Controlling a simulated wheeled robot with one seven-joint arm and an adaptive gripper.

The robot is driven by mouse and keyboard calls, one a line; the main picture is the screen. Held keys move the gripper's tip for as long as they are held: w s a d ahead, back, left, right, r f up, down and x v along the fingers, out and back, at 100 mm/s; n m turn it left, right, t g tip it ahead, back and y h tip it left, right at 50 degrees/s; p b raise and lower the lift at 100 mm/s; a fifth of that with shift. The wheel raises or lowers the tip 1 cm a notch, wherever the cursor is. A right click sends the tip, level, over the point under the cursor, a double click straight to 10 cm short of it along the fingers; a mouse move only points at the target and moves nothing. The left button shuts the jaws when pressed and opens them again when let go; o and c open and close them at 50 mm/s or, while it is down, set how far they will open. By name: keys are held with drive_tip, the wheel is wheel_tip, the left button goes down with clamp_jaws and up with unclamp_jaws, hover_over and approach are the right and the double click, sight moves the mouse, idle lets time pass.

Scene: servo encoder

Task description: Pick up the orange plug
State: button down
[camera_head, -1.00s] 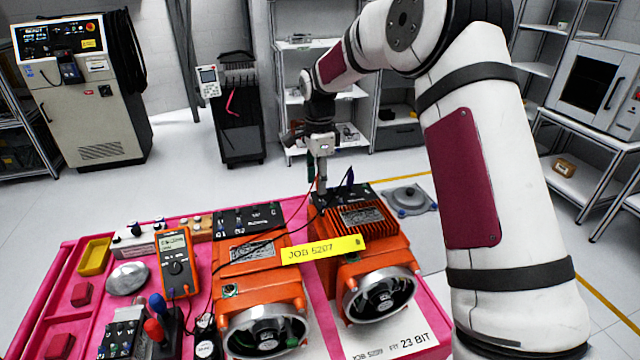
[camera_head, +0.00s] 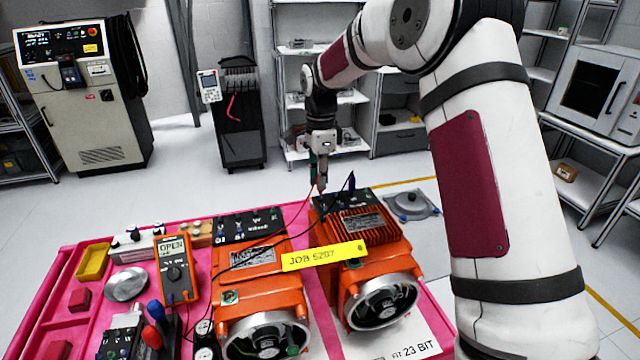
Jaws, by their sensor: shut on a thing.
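My gripper (camera_head: 321,183) points down over the dark terminal block (camera_head: 335,202) at the back of the right orange motor (camera_head: 375,262). Its jaws are shut on a small red-orange plug (camera_head: 322,188), mostly hidden by the fingers. A thin red lead (camera_head: 308,206) runs from it down to the left. The plug's tip is just above or at the block; I cannot tell whether it touches. A dark blue plug (camera_head: 350,183) with a black lead stands in the same block, just right of the gripper.
A second orange motor (camera_head: 262,290) stands to the left, with a yellow JOB 5207 label (camera_head: 324,255) across both. An orange multimeter (camera_head: 175,268) reads OPEN. A pink tray (camera_head: 75,330) holds blocks, a metal dish (camera_head: 127,284) and blue and red handled tools (camera_head: 155,320). Leads cross the left motor.

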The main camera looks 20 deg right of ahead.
drive_tip(key=shift+s+d+r, duration=0.1)
drive_tip(key=shift+s+r, duration=0.1)
drive_tip(key=shift+r, duration=0.25)
drive_tip(key=shift+s+r, duration=0.15)
drive_tip(key=shift+r, duration=0.3)
drive_tip(key=s+d, duration=0.1)
drive_tip(key=s, duration=0.3)
drive_tip(key=s+d+r, duration=0.1)
drive_tip(key=s, duration=0.4)
drive_tip(key=s+d+b, duration=0.1)
drive_tip(key=s+d, duration=0.1)
drive_tip(key=s, duration=0.3)
drive_tip(key=shift+r, duration=0.3)
wheel_tip(320, 180, up, 2)
drive_tip(key=p, duration=0.2)
hover_over(326, 207)
drive_tip(key=shift+w+f, duration=0.1)
drive_tip(key=shift+f, duration=3.3)
drive_tip(key=shift+f, duration=0.2)
drive_tip(key=c, duration=1.5)
unclamp_jaws()
drive_tip(key=shift+c, duration=0.2)
drive_tip(key=shift+r, duration=0.1)
